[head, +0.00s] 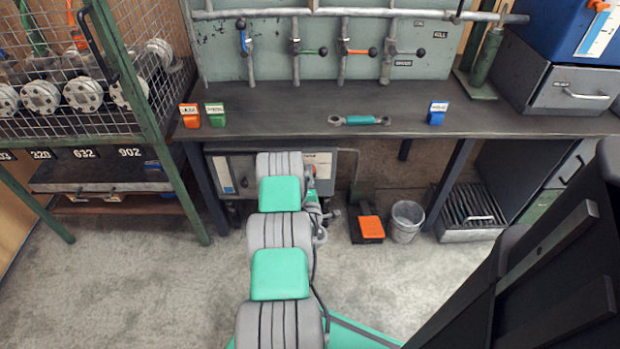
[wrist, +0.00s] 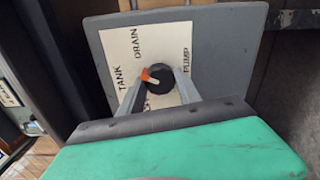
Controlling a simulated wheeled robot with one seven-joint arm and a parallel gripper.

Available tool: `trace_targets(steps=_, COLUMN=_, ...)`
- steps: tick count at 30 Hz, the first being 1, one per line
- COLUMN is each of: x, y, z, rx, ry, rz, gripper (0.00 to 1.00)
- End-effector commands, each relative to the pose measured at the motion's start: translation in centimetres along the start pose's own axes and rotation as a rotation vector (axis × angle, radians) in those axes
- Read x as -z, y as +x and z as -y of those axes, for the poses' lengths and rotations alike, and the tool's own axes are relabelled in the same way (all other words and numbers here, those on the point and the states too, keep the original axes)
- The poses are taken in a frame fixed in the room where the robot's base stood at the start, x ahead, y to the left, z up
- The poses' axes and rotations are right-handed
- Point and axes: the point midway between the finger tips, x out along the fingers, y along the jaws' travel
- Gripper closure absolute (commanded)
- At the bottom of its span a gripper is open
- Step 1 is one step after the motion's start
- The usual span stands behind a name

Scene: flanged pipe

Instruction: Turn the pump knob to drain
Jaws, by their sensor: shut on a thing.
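In the wrist view the pump knob (wrist: 161,86) is black with an orange-and-white pointer, set on a cream label plate (wrist: 150,40) that reads TANK, DRAIN and PUMP. A lower word is mostly hidden by my finger and the knob. The pointer aims left, toward the side where TANK is written; DRAIN is at the upper left. My gripper (wrist: 160,80) is shut on the knob, one finger on each side. In the head view my arm reaches under the bench to a grey unit (head: 235,165) and hides the knob and gripper.
The dark bench (head: 290,105) spans above my arm, with its legs on either side. An orange pedal (head: 371,227), a grey bin (head: 406,221) and a grated box (head: 470,210) stand to the right. A wire-mesh rack (head: 100,100) is left. Open floor lies in front.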

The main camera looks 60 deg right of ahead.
Motion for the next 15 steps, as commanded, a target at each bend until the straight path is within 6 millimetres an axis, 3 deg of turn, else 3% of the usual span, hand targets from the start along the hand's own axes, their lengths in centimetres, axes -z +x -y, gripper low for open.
trace_targets(steps=15, x=-0.05, y=0.06, z=-0.06, rx=-0.002, ry=0.428, rz=0.001, gripper=1.0)
